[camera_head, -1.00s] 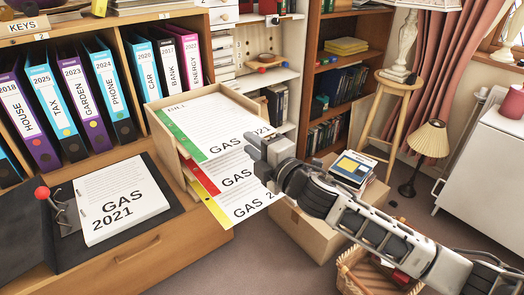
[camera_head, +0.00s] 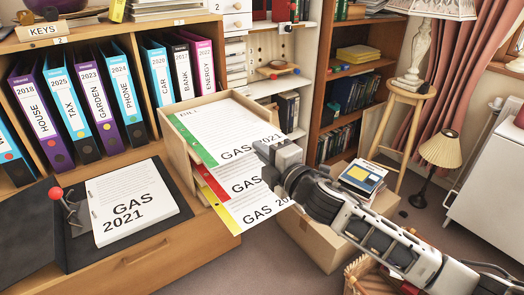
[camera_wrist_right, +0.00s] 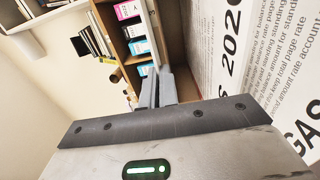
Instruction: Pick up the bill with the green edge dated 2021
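The bill with the green edge (camera_head: 218,125) lies on top in the wooden tray (camera_head: 172,137), its large print reading GAS 2021. Below it a bill with a red edge (camera_head: 238,180) and one with a yellow edge (camera_head: 255,210) stick out at the front. My right gripper (camera_head: 262,150) is at the right edge of the green-edged bill and covers part of it. In the right wrist view the fingers (camera_wrist_right: 156,88) are close together, with no paper visible between them, and printed sheets (camera_wrist_right: 240,90) lie to their right. My left gripper is not in view.
An open binder (camera_head: 180,190) with GAS 2021 papers (camera_head: 130,205) lies on the wooden desk (camera_head: 150,255) at the left. Several upright binders stand behind. A cardboard box (camera_head: 320,240) stands on the floor under my right arm.

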